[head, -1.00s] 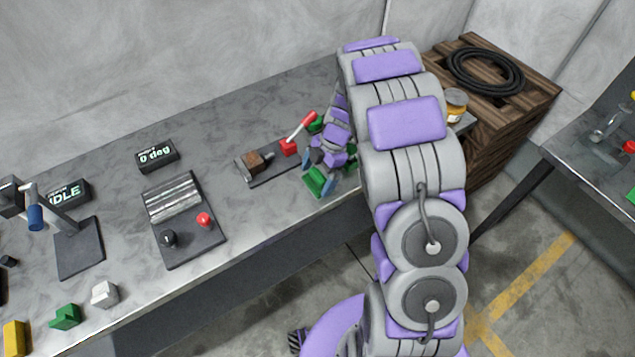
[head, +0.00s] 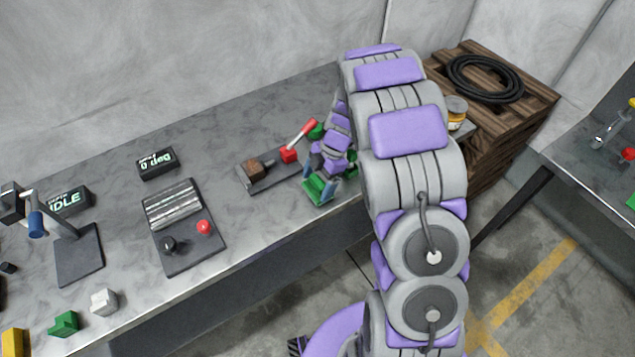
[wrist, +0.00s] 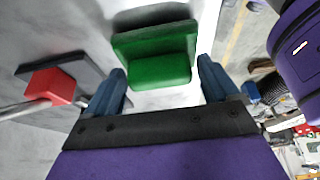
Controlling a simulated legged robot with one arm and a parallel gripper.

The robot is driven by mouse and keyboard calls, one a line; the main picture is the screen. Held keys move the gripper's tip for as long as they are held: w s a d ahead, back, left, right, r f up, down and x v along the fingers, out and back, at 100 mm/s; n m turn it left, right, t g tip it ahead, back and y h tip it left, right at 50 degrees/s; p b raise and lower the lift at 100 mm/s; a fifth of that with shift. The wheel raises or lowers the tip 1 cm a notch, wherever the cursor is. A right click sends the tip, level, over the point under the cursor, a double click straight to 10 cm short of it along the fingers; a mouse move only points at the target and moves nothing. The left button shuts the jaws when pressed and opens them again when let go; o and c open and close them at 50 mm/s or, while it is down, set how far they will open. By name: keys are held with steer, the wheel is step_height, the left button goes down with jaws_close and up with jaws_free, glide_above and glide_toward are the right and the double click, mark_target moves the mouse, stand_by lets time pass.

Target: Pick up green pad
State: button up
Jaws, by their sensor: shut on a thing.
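The green pad (head: 317,189) is at the front edge of the workbench, just right of the small black plate with the red lever. In the wrist view the green pad (wrist: 155,60) is an L-shaped green block with a flat face and a raised back. My gripper (head: 321,181) is over it, with its blue fingers on either side. I cannot tell whether the pad touches the bench top.
A black plate with a red-handled lever (head: 299,132) stands close left of my gripper; its red block (wrist: 50,85) shows in the wrist view. A vise-like fixture (head: 183,225) and another green block (head: 64,323) lie farther left. A wooden crate (head: 510,125) stands right.

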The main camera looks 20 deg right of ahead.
mark_target(318, 181)
step_height(318, 181, up, 3)
steer(key=shift+r+p, duration=0.1)
steer(key=shift+p, duration=0.4)
steer(key=shift+s, duration=0.35)
steer(key=s+r+p, duration=0.1)
steer(key=s+p, duration=0.1)
steer(key=s, duration=1.3)
steer(key=shift+s+d+r, duration=0.15)
steer(key=shift+s+d, duration=0.05)
steer(key=shift+d, duration=0.2)
